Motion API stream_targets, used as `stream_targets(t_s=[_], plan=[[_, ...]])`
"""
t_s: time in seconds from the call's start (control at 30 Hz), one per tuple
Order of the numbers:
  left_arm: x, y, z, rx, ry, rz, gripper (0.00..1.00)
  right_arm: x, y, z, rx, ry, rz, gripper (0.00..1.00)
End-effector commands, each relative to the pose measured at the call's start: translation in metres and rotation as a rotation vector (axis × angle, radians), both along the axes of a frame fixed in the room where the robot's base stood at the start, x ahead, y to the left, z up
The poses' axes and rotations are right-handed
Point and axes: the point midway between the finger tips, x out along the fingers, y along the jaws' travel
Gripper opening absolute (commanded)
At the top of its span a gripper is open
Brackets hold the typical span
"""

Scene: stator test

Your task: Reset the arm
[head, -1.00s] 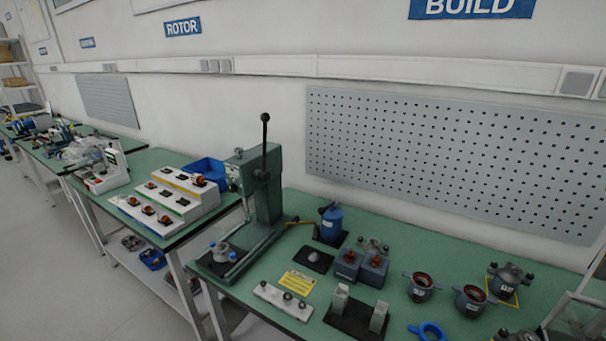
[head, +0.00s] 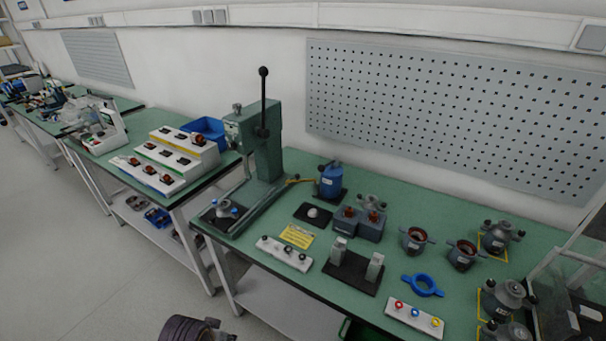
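A green arbor press (head: 262,150) stands at the left end of the near bench. Its black lever with a ball knob points straight up. A grey part with blue-tipped posts (head: 225,209) sits on the press's dark base plate. A dark, ribbed, rounded piece (head: 195,329) shows at the bottom edge, left of centre, cut off by the frame. I cannot tell what it is. No gripper fingers of mine show in the head view.
A clear-walled case (head: 570,285) stands at right. Open floor (head: 80,275) lies at left.

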Motion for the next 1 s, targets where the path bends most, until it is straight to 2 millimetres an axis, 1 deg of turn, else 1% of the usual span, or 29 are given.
stream_targets(t_s=[0.03,0.23,0.53,0.8,1.0], plan=[[0.001,0.000,-0.012,0.001,0.006,-0.001,0.46,0.002,0.000,0.000,0.000,-0.002,0.000,0.40],[0.005,0.000,-0.064,0.004,0.022,-0.003,0.46,0.004,0.000,0.000,0.000,-0.005,0.000,0.40],[0.000,0.002,-0.140,0.008,0.046,-0.008,0.46,0.001,0.000,0.000,0.000,-0.002,0.000,0.40],[-0.015,0.006,-0.206,0.014,0.067,-0.012,0.46,-0.011,0.000,-0.001,0.000,0.010,0.000,0.40],[-0.033,0.010,-0.253,0.018,0.083,-0.015,0.46,-0.011,0.000,-0.001,0.000,0.011,0.000,0.40]])
